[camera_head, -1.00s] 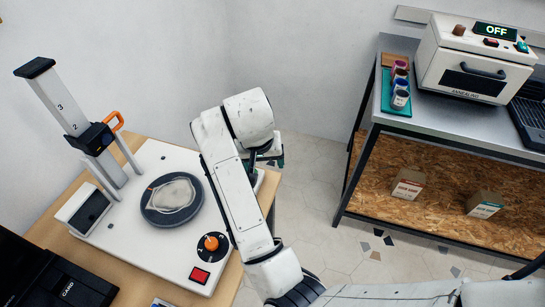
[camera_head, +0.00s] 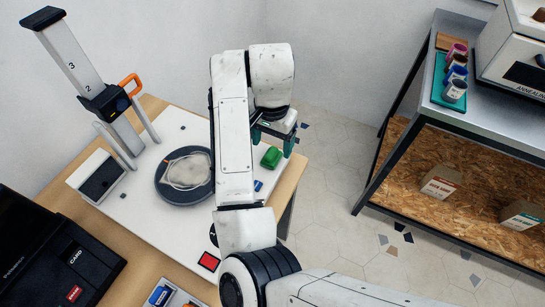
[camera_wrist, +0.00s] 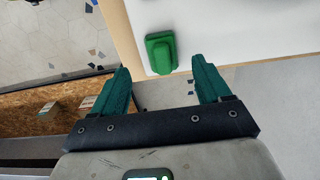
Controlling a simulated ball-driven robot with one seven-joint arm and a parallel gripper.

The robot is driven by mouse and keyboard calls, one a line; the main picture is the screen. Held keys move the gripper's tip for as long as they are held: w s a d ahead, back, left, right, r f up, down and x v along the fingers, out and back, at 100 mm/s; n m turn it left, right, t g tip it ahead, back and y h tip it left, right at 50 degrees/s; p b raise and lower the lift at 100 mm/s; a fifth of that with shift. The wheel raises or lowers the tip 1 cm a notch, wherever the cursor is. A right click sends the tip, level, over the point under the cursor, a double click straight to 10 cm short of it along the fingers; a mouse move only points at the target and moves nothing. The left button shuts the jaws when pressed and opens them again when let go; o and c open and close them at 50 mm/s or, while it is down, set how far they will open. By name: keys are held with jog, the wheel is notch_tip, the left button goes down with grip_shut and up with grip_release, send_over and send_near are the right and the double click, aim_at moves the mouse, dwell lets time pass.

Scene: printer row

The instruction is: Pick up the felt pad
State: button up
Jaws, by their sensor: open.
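A small green block with a raised top, which looks like the felt pad (camera_head: 271,157), lies on the right part of the white base plate, near its edge. It also shows in the wrist view (camera_wrist: 161,52), just beyond and between my fingertips. My gripper (camera_head: 272,141) is open and empty, with green fingers on a dark crossbar. In the wrist view my gripper (camera_wrist: 160,68) has its fingers spread wider than the pad, and no contact shows. The exact height of the fingers above the plate is hard to tell.
The white base plate (camera_head: 137,208) sits on a wooden table and carries a dark round disc (camera_head: 168,194) with a beige irregular piece (camera_head: 187,171), a column with an orange handle (camera_head: 131,86) and a red button (camera_head: 209,261). A metal bench (camera_head: 482,115) with jars stands right, across open floor.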

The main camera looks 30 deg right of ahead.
aim_at(271, 152)
jog(key=shift+w+f, duration=0.2)
jog(key=shift+f, duration=2.4)
jog(key=shift+c, duration=0.3)
jog(key=c, duration=1.1)
